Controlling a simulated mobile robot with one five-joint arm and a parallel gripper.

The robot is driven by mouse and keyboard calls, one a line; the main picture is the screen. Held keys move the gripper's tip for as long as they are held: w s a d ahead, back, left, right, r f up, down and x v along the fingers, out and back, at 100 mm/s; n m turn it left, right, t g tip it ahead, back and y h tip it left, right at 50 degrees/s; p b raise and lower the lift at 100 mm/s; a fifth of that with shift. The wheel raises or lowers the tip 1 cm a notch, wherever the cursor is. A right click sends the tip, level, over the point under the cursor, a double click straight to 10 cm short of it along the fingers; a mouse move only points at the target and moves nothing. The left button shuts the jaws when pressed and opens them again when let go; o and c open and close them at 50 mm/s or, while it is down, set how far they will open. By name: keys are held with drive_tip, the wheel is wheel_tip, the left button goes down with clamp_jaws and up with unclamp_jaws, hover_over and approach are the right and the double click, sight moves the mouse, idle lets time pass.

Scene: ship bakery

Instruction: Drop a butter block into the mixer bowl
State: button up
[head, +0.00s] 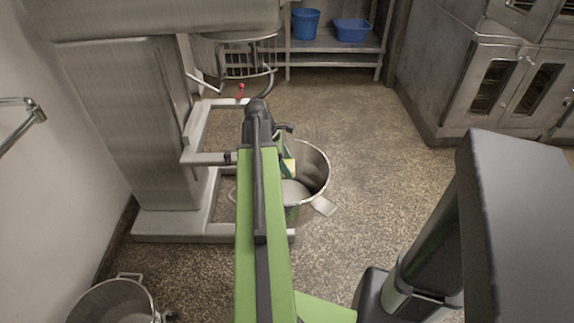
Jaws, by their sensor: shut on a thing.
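The steel mixer bowl (320,170) stands low on the frame of the big mixer, with part of its rim and its inside showing to the right of my arm. A pale yellow butter block (289,166) shows at the right edge of my arm, over the bowl's opening. My gripper (286,157) is mostly hidden behind my arm. It is shut on the butter block. I cannot tell how high the block is above the bowl's bottom. The bowl's left side is hidden by my arm.
The steel mixer column (115,120) and its base frame (165,226) stand left of the bowl. Another steel bowl (112,300) is at the lower left. Ovens (475,80) stand at the right. A shelf with blue tubs (351,30) is at the back. The floor right of the bowl is clear.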

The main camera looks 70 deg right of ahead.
drive_tip(key=o, duration=1.5)
drive_tip(key=p+v, duration=1.6)
drive_tip(key=v, duration=0.1)
drive_tip(key=shift+r, duration=0.2)
drive_tip(key=shift+w, duration=0.15)
